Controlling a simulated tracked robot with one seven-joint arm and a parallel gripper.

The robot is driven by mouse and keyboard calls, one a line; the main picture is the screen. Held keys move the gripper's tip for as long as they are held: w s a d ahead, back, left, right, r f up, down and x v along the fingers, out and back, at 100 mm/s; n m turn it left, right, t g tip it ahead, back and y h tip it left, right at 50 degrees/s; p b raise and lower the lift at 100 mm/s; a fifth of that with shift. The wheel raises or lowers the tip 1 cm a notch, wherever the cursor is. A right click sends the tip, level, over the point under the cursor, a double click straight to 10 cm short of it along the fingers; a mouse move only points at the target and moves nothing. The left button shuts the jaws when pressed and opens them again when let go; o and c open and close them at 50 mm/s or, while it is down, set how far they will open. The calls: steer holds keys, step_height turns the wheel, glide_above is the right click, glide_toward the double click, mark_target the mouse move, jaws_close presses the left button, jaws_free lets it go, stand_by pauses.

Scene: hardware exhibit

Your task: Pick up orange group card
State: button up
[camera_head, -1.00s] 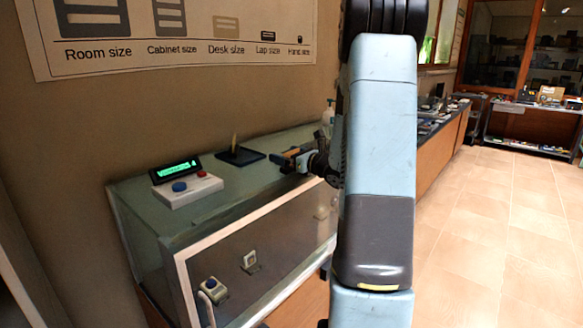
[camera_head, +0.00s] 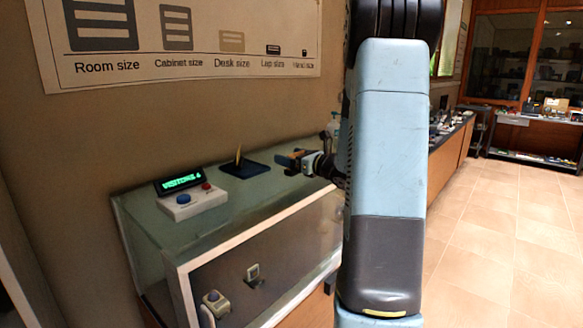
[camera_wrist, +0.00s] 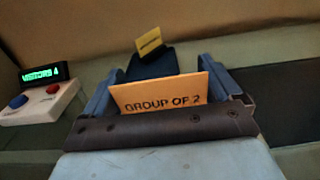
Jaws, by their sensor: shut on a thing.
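An orange card reading "GROUP OF 2" (camera_wrist: 160,94) stands between the two fingers of my gripper (camera_wrist: 160,85) in the wrist view. The gripper is shut on it. In the head view my gripper (camera_head: 290,160) is over the right part of the glass case top, to the right of a dark tray, and the orange card there is small. How far the card is above the glass is hard to tell.
The dark tray (camera_head: 235,171) holds a yellow card (camera_wrist: 150,43). A white counter box (camera_head: 192,203) with blue and red buttons and a green "VISITORS 4" display (camera_wrist: 45,75) stands left on the glass case (camera_head: 270,192).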

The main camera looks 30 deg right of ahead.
steer(key=s+a+r, duration=0.1)
steer(key=s+r, duration=0.8)
steer(key=s, duration=0.4)
steer(key=shift+s+a, duration=0.15)
steer(key=shift+a, duration=0.05)
